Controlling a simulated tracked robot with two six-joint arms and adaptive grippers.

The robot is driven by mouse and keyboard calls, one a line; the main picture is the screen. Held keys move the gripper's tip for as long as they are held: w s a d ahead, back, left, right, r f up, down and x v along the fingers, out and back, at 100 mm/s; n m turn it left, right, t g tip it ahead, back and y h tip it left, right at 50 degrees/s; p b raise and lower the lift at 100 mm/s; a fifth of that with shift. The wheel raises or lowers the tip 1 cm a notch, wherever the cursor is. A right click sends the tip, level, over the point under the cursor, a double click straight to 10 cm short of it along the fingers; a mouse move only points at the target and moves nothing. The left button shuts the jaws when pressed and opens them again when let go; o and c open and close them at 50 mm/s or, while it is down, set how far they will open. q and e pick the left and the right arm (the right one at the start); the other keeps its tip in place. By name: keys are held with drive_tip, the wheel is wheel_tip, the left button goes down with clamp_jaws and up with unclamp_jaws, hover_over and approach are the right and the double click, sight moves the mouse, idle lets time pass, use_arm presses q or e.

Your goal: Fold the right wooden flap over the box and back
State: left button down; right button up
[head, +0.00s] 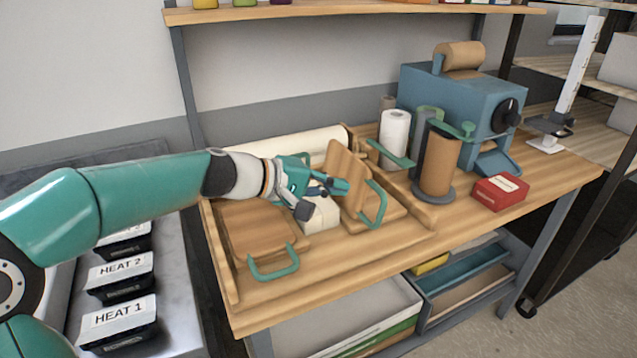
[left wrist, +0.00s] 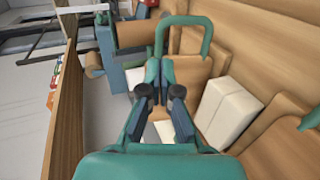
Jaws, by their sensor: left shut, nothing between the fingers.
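The right wooden flap (head: 344,163) stands raised and tilted beside the white box (head: 322,217), with its green handle (head: 374,206) on its right side. The flap also shows in the left wrist view (left wrist: 190,72), with the handle (left wrist: 186,22) above the fingers. My left gripper (head: 342,187) is shut and empty, above the box and against or very close to the flap's left face; I cannot tell if they touch. The gripper hides part of the box and flap. The box also shows in the left wrist view (left wrist: 225,110). My right gripper is not in view.
The left wooden flap (head: 258,230) lies flat with its green handle (head: 273,268) toward the front. A white roll (head: 290,144) lies behind. Upright rolls, a blue machine (head: 445,100) and a red box (head: 499,191) stand at the right. The front right tabletop is clear.

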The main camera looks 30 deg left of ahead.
sight(376, 190)
use_arm(q)
drive_tip(key=p+x, duration=0.1)
drive_tip(key=x, duration=0.6)
drive_tip(key=shift+w+d+f, duration=0.1)
drive_tip(key=shift+w+d, duration=0.05)
drive_tip(key=shift+w, duration=0.05)
